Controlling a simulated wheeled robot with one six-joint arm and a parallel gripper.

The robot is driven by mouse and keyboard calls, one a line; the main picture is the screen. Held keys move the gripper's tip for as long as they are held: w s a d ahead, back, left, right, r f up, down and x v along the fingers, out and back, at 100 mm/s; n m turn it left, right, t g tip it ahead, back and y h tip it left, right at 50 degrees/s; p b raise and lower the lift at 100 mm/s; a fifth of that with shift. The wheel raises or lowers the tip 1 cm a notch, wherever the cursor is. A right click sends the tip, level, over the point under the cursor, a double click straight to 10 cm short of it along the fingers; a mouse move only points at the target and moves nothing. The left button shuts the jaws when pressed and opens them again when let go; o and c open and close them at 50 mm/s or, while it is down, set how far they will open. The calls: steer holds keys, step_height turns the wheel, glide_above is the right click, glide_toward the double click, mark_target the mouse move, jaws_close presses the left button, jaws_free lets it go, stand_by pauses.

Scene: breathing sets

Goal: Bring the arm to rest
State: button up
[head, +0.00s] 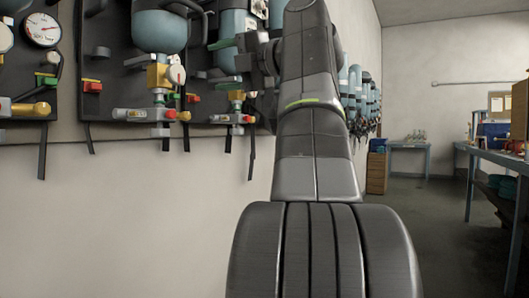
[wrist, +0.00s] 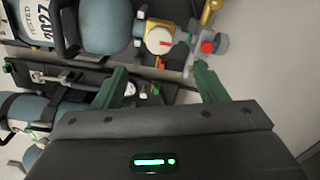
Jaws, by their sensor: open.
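My arm rises from the bottom middle of the head view, and its end bends left towards the wall of breathing sets. My gripper (wrist: 160,80) shows in the wrist view with its two green fingers wide apart and nothing gripped between them. A blue cylinder (wrist: 105,25) and a round valve knob (wrist: 159,40) lie beyond the fingers; I cannot tell the exact distance. In the head view the gripper is small, dark and partly hidden by my arm, in front of a breathing set's blue cylinder (head: 232,24).
Breathing sets hang on dark backplates on the left wall, with another blue cylinder (head: 160,30), a pressure gauge (head: 42,30) and hanging straps. More cylinders (head: 360,92) hang further back. A blue table (head: 470,185) stands at right. The floor (head: 425,215) between is clear.

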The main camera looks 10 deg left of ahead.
mark_target(180, 73)
steer(key=x, duration=1.3)
steer(key=shift+w+a+r, duration=0.1)
steer(key=shift+w+a, duration=0.05)
steer(key=shift+a, duration=0.25)
steer(key=shift+d, duration=0.15)
